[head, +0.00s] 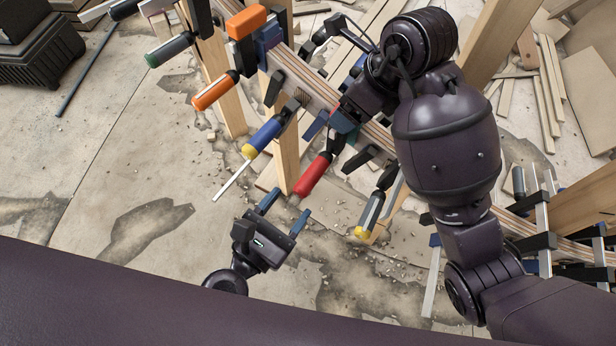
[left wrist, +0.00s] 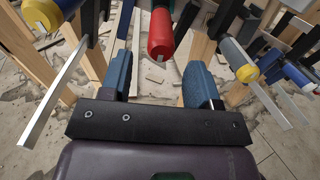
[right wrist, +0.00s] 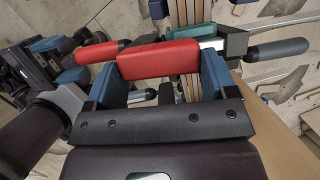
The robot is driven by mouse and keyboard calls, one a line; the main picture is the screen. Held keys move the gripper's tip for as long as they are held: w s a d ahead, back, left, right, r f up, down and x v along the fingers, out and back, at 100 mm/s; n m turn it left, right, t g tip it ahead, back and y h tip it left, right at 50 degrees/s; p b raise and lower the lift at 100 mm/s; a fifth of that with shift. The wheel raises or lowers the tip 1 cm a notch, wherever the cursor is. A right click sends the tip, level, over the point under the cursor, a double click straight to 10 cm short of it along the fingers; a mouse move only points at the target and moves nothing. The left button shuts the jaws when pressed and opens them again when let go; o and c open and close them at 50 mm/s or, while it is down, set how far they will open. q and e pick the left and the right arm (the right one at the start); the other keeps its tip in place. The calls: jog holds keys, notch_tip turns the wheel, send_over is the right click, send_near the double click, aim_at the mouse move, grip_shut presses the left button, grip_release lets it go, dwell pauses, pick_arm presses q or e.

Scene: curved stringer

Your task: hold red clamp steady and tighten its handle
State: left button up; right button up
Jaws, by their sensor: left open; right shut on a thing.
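The red clamp's handle (head: 312,177) hangs tilted below the curved wooden stringer (head: 310,88) in the head view. It also shows end-on in the left wrist view (left wrist: 161,36). My left gripper (head: 286,211) is open and empty, just below and left of the handle's lower end, its blue fingers apart from it. My right gripper (head: 331,122) is at the stringer, partly hidden by my right arm. In the right wrist view its blue fingers are shut on the red clamp's red block (right wrist: 158,60), with the red handle (right wrist: 96,53) to the left.
A blue-handled clamp with a yellow end (head: 264,136) hangs left of the red handle. A grey-and-yellow handle (head: 370,212) hangs to the right. An orange clamp (head: 215,92) and wooden posts (head: 226,95) stand farther left. The floor at lower left is open.

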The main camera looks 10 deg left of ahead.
aim_at(308, 182)
pick_arm(q)
jog(key=shift+x, duration=3.3)
jog(key=c, duration=0.9)
